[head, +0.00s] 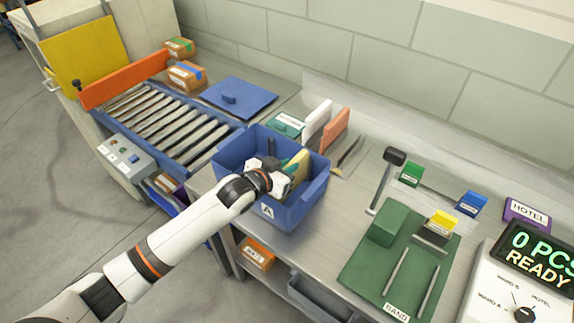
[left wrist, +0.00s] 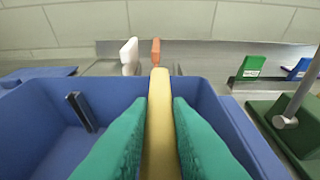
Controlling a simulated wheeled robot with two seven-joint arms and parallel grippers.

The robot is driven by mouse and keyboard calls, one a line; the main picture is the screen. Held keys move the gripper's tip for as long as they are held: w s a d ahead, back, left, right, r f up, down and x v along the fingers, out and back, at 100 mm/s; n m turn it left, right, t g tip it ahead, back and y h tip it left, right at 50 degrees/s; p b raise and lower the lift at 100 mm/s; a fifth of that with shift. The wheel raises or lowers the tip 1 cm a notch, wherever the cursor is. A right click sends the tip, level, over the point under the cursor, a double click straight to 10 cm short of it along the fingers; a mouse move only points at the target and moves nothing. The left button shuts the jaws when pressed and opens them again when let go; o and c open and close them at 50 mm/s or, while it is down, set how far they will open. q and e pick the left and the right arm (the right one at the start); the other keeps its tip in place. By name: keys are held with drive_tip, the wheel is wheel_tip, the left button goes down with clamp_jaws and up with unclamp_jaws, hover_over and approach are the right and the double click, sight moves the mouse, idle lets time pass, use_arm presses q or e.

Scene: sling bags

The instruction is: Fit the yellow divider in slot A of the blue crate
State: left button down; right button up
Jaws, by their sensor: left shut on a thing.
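The blue crate (head: 300,212) stands on the bench with a white label marked A (head: 267,210) on its front. My left gripper (head: 291,168) reaches over the crate's near side, with its fingers within the crate's outline. It is shut on the yellow divider (head: 303,164). In the left wrist view the divider (left wrist: 159,120) stands on edge between the two green fingers (left wrist: 159,125), and the crate walls (left wrist: 222,110) show on both sides. The divider's lower edge is hidden, so I cannot tell whether it sits in a slot. My right gripper is not in view.
A dark upright piece (left wrist: 82,112) stands inside the crate, left of the divider. White (head: 317,122) and orange (head: 335,133) panels stand behind the crate. A roller conveyor (head: 150,120) lies left. A green mat (head: 375,275) and a black-headed post (head: 385,180) are right.

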use_arm(q)
drive_tip(key=shift+f+b, duration=0.65)
drive_tip(key=shift+f, duration=0.45)
drive_tip(key=c, duration=1.3)
unclamp_jaws()
drive_tip(key=shift+o, duration=0.2)
drive_tip(key=shift+s+a, duration=0.1)
drive_tip(key=shift+s, duration=0.05)
drive_tip(key=b+v, duration=0.2)
drive_tip(key=v, duration=0.9)
drive_tip(key=shift+s+a, duration=0.2)
drive_tip(key=shift+s, duration=0.1)
